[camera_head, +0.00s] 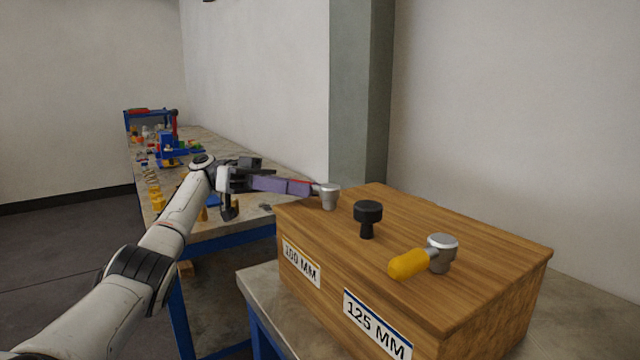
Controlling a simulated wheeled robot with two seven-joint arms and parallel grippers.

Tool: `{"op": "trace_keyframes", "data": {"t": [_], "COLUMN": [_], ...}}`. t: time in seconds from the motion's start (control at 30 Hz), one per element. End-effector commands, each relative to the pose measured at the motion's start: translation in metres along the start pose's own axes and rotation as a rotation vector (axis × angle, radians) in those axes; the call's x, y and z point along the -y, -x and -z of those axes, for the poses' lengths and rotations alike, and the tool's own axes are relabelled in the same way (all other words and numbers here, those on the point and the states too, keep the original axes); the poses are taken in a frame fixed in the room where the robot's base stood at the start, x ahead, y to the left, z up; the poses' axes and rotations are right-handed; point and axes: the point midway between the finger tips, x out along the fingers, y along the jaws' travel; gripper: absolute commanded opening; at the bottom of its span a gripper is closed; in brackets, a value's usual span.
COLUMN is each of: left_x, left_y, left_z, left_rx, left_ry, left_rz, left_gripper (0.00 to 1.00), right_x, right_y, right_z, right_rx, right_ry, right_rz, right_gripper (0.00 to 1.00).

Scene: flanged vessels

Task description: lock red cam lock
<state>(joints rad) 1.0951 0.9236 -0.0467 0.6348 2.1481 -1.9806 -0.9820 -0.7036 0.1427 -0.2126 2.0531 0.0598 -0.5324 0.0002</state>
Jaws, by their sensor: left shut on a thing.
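The red cam lock has a silver hub (329,197) at the far left corner of the wooden box top (430,222). Only a thin strip of its red handle (302,182) shows, pointing left from the hub over the box's left edge. My left gripper (303,188) reaches in from the left with its long purple-grey fingers along the handle, and it is shut on that handle. The fingers hide most of the handle. My right gripper is not in view.
A black knob (367,216) and a yellow-handled cam lock (422,259) stand on the same box. Labels reading 100 MM (300,263) and 125 MM (376,327) are on its front. A cluttered bench (240,222) with blue frame stands behind left; a wall is behind.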

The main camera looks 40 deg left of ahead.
Motion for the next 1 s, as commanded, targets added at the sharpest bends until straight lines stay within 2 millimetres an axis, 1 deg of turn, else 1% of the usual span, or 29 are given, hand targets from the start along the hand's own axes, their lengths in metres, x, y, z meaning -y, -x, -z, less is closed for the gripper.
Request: {"op": "trace_keyframes", "data": {"t": [0.1, 0.2, 0.57, 0.6, 0.7, 1.0], "left_x": [-0.0022, -0.0029, -0.0024, -0.0023, -0.0022, -0.0025], "left_y": [0.0057, 0.0074, 0.0068, 0.0067, 0.0067, 0.0066], "left_z": [-0.0005, -0.0017, -0.0027, -0.0028, -0.0024, 0.0004], "left_rx": [0.006, 0.009, 0.012, 0.012, 0.011, 0.007], "left_ry": [0.002, 0.001, 0.002, 0.002, 0.002, 0.0], "left_rz": [-0.005, -0.008, -0.01, -0.009, -0.009, -0.008], "left_gripper": [0.0, 0.0, 0.0, 0.25, 0.38, 0.38], "right_x": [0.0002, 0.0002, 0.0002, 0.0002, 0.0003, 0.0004], "right_y": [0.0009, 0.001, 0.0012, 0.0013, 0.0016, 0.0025], "right_z": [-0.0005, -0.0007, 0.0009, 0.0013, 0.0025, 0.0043], "right_rx": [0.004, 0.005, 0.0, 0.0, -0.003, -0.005], "right_ry": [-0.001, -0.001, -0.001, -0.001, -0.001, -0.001], "right_rz": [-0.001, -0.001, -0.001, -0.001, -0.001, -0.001], "right_gripper": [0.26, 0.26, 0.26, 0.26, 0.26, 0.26]}}
